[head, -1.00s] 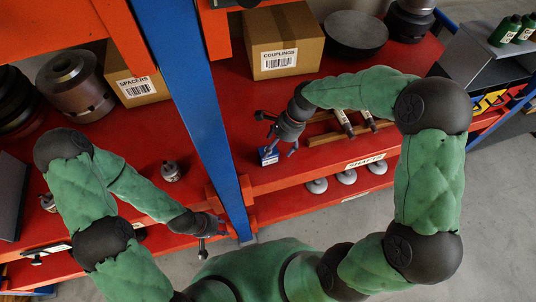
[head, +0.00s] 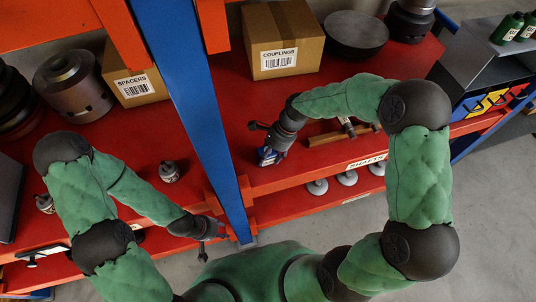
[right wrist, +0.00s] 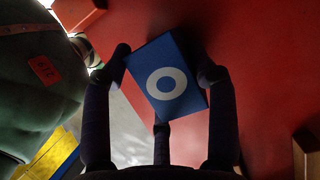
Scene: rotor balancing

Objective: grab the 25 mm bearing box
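The bearing box (head: 267,157) is small and blue with a white label, at the front of the red shelf. In the right wrist view the blue box (right wrist: 166,84) shows a white ring on its face and sits between the three dark fingers. My right gripper (head: 270,150) is around it, with fingertips against its sides; it looks shut on the box. The box looks tilted; whether it still touches the shelf is hard to tell. My left gripper (head: 215,236) is open and empty, in front of the shelf edge by the blue post.
A blue upright post (head: 205,110) stands between my arms. A COUPLINGS carton (head: 283,40) and a dark round disc (head: 355,35) are behind. Wooden pieces with metal shafts (head: 345,128) lie right of my right gripper. A SPACERS carton (head: 135,85) is left.

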